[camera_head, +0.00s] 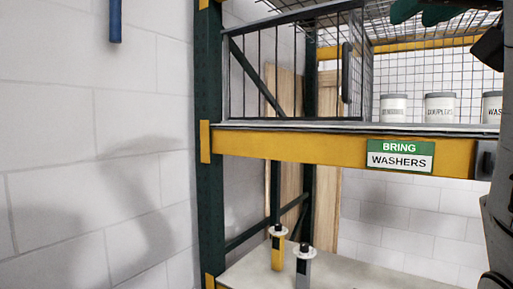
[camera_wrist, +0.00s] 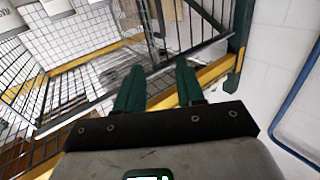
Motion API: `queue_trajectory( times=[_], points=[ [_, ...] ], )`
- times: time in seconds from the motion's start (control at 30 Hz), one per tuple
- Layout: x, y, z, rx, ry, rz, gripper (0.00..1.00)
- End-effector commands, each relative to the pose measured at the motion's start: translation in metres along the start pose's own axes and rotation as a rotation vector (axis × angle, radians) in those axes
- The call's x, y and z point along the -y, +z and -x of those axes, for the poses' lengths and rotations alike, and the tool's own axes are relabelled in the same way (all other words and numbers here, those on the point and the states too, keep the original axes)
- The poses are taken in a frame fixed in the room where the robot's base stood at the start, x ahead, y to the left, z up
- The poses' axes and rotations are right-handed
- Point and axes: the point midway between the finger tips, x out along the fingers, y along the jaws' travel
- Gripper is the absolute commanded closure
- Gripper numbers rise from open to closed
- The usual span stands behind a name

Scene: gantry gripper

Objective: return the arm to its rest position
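My gripper (camera_wrist: 158,82) shows in the wrist view with two dark green fingers spread apart. Nothing is between them; the yellow beam and cage bars show through the gap. In the head view, green finger-like parts (camera_head: 432,11), apparently of my gripper, show at the top right, in front of the mesh cage and above the shelf. My grey arm is partly visible at the right edge; most of it is out of frame.
A rack with a yellow beam (camera_head: 290,149) and dark green post (camera_head: 208,120) carries a wire cage. White labelled tubs (camera_head: 440,109) stand on its shelf. A sign (camera_head: 400,155) reads "BRING WASHERS". A blue pipe (camera_head: 115,20) hangs left.

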Motion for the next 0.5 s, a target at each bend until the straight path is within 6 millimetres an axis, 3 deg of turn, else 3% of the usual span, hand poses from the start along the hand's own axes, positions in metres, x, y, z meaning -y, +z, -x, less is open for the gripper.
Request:
queue_trajectory(
  times=[0.27, 0.5],
  points=[
    [-0.007, 0.037, -0.021, 0.06, -0.006, -0.018, 0.62],
    [-0.016, 0.091, -0.046, 0.144, -0.014, -0.045, 0.62]
  ],
)
